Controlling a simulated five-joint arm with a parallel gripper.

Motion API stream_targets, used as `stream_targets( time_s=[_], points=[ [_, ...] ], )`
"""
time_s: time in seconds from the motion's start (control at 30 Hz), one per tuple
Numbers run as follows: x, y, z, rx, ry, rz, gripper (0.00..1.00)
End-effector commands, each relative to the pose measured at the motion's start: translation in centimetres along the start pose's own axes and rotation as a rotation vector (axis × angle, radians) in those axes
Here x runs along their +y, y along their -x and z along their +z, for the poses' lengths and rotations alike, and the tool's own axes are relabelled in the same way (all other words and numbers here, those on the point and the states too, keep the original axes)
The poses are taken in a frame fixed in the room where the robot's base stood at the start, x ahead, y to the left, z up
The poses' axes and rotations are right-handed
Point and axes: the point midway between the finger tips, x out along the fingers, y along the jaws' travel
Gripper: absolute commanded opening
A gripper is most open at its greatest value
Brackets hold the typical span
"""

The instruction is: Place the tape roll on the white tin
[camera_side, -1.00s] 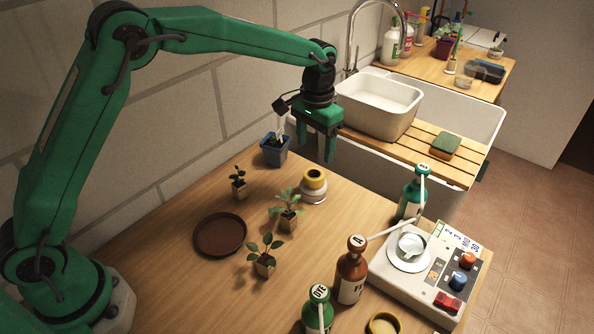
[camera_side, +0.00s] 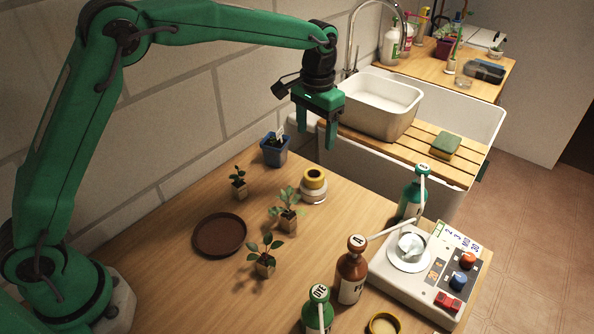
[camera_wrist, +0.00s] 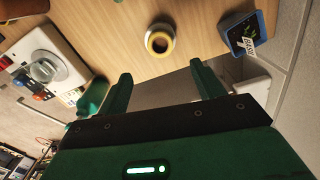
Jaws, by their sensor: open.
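A blue pot (camera_side: 274,152) with a label stands left of the tin, by the wall. Small seedlings (camera_side: 287,214), a brown saucer (camera_side: 219,235), bottles (camera_side: 352,275) and a stirrer machine (camera_side: 410,275) occupy the bench. A sink with a basin (camera_side: 378,115) lies behind.

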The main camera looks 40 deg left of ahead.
Motion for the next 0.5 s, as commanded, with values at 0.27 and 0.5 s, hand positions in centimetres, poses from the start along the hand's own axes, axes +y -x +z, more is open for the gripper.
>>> stream_targets(
  time_s=[0.27, 0.5],
  points=[
    [-0.9, 2.1, 1.5, 0.031, 0.010, 0.002, 0.68],
    [-2.7, 5.8, 5.2, 0.095, 0.030, 0.005, 0.68]
  ],
)
